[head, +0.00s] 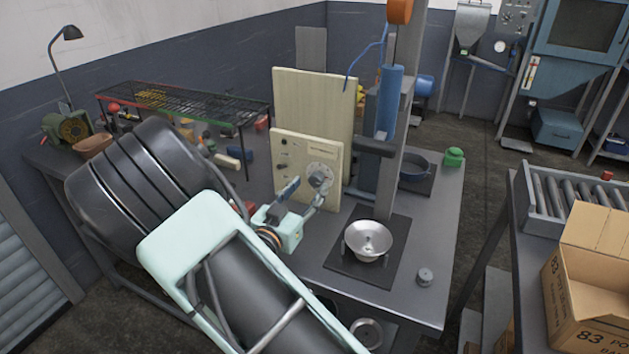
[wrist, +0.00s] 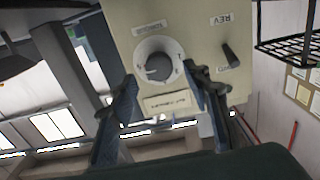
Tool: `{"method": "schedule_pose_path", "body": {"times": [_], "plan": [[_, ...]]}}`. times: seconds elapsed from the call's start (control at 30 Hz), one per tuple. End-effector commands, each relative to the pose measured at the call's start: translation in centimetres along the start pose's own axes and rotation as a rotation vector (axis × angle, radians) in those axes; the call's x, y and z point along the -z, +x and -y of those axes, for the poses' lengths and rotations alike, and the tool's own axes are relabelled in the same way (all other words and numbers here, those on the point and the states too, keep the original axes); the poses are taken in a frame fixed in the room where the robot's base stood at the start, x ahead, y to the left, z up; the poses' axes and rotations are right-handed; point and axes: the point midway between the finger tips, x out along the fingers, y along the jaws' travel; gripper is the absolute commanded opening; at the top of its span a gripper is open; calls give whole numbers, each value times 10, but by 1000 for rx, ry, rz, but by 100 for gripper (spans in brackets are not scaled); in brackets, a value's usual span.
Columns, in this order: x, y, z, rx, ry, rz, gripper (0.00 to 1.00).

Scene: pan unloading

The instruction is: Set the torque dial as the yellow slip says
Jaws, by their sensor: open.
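The torque dial (head: 320,177) is a grey knob on the right part of a cream upright panel (head: 289,172). In the wrist view the dial (wrist: 158,66) is a dark knob on a round white scale, seen upside down; its markings are too small to read. My gripper (head: 306,191) is open in front of the panel. In the wrist view my gripper (wrist: 160,76) has one finger on each side of the scale, with a gap to the knob; contact is not visible. I cannot make out a yellow slip for certain in either view.
A switch lever (wrist: 230,55) with a REV label sits beside the dial. A silver funnel-like bowl (head: 368,240) stands on a dark plate right of the panel, near a tall column (head: 397,150). A small grey weight (head: 425,277) lies at the bench's right front.

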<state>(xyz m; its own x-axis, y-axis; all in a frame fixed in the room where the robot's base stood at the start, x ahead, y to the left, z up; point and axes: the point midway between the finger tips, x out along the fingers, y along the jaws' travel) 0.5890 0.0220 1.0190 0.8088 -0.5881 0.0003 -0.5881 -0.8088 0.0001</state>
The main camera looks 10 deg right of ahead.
Motion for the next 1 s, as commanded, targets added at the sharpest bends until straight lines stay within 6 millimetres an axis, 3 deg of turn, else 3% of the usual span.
{"method": "schedule_pose_path", "body": {"times": [0.23, 0.6, 1.0], "plan": [[0, 31, 0, -1, 0, 0, 44], [0, 37, 0, 1, 0, 0, 44], [0, 36, 0, 1, 0, 0, 2]]}}
